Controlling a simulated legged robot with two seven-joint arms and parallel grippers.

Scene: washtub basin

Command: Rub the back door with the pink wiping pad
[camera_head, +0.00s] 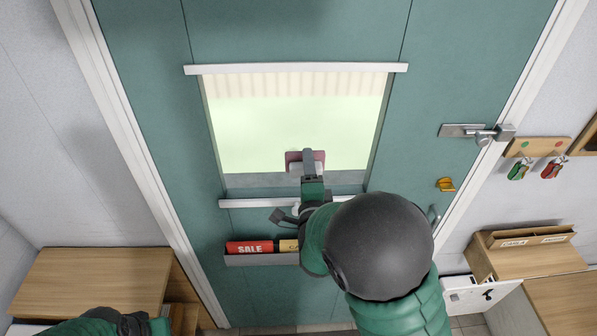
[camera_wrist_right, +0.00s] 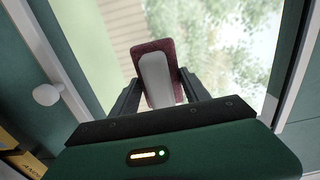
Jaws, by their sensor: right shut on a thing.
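The green back door (camera_head: 160,100) fills the middle of the head view, with a window (camera_head: 290,120) in its upper part. My right gripper (camera_head: 310,165) is in front of the lower part of that window. It is shut on the pink wiping pad (camera_head: 292,158). In the right wrist view the pad (camera_wrist_right: 158,52) shows a dark pink face and a grey-white grip between the fingers (camera_wrist_right: 158,95), with the window glass behind it. I cannot tell whether the pad touches the glass. My left arm shows at the bottom left of the head view; its gripper is not visible.
A white bar (camera_head: 250,203) and a rack with a red SALE item (camera_head: 250,247) are on the door below the window. A latch (camera_head: 475,131) and a yellow piece (camera_head: 446,184) are at its right. A wooden cabinet (camera_head: 90,280) stands left, wooden furniture (camera_head: 530,260) right.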

